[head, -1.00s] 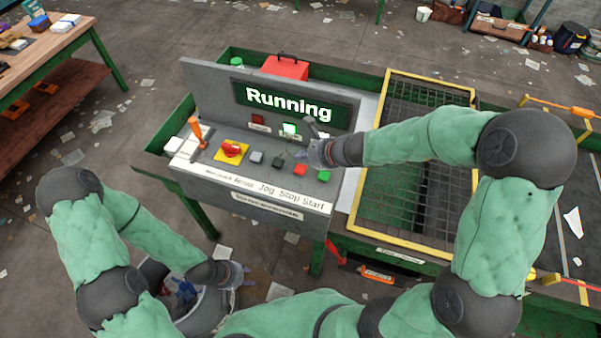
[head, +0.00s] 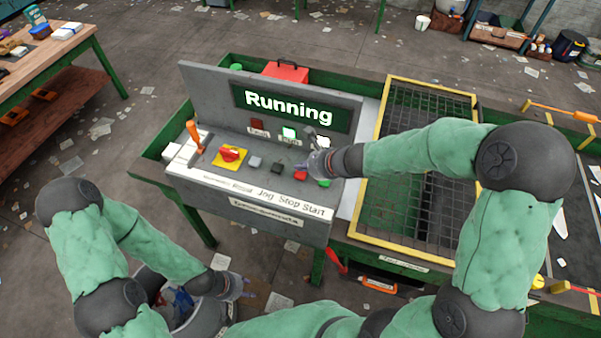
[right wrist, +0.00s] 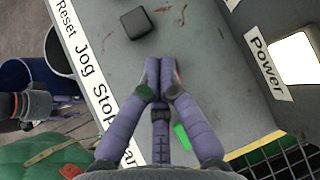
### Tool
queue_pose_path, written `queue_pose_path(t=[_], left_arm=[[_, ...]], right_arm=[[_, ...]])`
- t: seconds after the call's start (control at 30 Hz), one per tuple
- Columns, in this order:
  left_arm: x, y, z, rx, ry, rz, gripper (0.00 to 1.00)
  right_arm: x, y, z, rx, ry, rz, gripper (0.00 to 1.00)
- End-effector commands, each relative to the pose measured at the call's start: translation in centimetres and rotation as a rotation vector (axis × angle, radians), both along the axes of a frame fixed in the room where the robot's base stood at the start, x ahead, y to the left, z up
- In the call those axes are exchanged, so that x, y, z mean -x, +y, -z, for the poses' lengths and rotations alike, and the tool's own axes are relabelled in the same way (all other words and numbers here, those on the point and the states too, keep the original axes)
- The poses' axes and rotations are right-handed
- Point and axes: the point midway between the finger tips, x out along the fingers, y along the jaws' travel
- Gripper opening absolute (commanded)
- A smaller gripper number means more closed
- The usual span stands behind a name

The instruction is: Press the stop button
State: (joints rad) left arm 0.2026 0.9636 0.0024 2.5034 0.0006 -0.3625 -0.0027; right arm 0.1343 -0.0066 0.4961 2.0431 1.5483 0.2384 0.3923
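The control panel (head: 215,182) has a lit "Running" display (head: 290,104). The red stop button (head: 300,175) is above the word "Stop", with the black jog button (head: 276,167) to its left and the green start button (head: 324,183) to its right. My right gripper (head: 310,164) hovers close by the stop button; contact cannot be told.
A yellow-based red switch (head: 230,154), a grey button (head: 254,161) and an orange-handled lever (head: 194,134) are on the panel's left. A yellow-framed mesh guard (head: 383,112) stands right of the panel. A bin (head: 208,322) is on the floor below.

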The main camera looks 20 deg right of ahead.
Motion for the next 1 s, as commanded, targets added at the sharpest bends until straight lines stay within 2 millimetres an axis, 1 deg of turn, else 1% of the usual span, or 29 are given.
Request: queue_pose_path(t=[0.7, 1.0], left_arm=[[0.0, 0.0, 0.04, 0.0, 0.0, 0.0, 0.4], [0.01, 0.0, 0.97, 0.0, 0.0, 0.0, 0.4]], right_arm=[[0.01, 0.0, 0.05, 0.0, 0.0, 0.0, 0.0], [0.02, 0.0, 0.86, 0.0, 0.0, 0.0, 0.0]])
